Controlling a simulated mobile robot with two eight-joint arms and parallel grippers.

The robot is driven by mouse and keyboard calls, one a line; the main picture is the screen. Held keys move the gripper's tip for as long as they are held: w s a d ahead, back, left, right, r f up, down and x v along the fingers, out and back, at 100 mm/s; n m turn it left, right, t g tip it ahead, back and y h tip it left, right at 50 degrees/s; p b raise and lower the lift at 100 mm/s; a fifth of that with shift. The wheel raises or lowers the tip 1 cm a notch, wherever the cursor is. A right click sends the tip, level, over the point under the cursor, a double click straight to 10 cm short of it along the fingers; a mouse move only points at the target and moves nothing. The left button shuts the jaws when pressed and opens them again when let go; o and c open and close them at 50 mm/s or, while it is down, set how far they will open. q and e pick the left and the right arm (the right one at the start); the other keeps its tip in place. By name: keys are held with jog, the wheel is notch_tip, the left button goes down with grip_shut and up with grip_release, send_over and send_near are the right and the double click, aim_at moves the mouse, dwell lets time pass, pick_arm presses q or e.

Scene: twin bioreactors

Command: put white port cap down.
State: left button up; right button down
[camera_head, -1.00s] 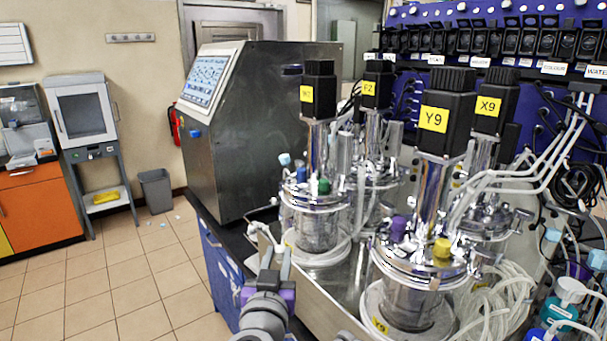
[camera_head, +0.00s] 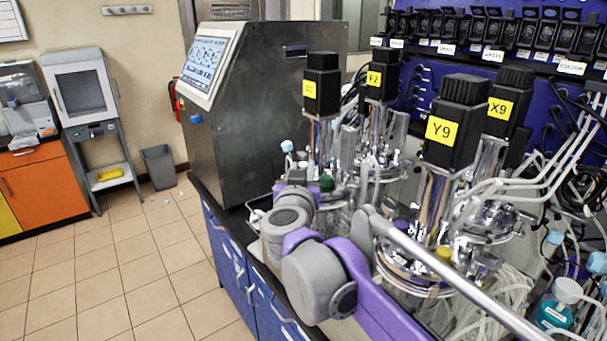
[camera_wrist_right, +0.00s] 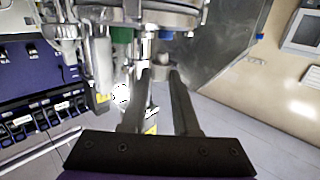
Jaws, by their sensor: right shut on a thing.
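My right gripper (camera_head: 301,178) is at the front-left reactor in the head view, with its fingers mostly hidden among the reactor parts. In the right wrist view its two dark fingers (camera_wrist_right: 163,76) reach up beneath the reactor's metal head plate (camera_wrist_right: 170,15). A green cap (camera_wrist_right: 122,36) and a blue cap (camera_wrist_right: 165,34) are just beyond the fingertips. The green cap also shows in the head view (camera_head: 326,184). My left gripper is not in view.
Reactors with black motors, labelled Y9 (camera_head: 441,131) and X9 (camera_head: 499,108), stand close on the right with white tubing. A steel cabinet with a screen (camera_head: 206,66) stands behind.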

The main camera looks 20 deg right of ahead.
jog(key=x, duration=0.2)
jog(key=shift+w+d+r, duration=0.1)
jog(key=shift+w, duration=0.35)
notch_tip(320, 180, down, 3)
jog(key=shift+s+f+p, duration=0.1)
jog(key=shift+s+p, duration=0.05)
jog(key=shift+p, duration=0.2)
jog(key=shift+f, duration=0.25)
jog(key=shift+f, duration=0.1)
jog(key=c, duration=0.7)
grip_release()
jog(key=shift+o, duration=0.2)
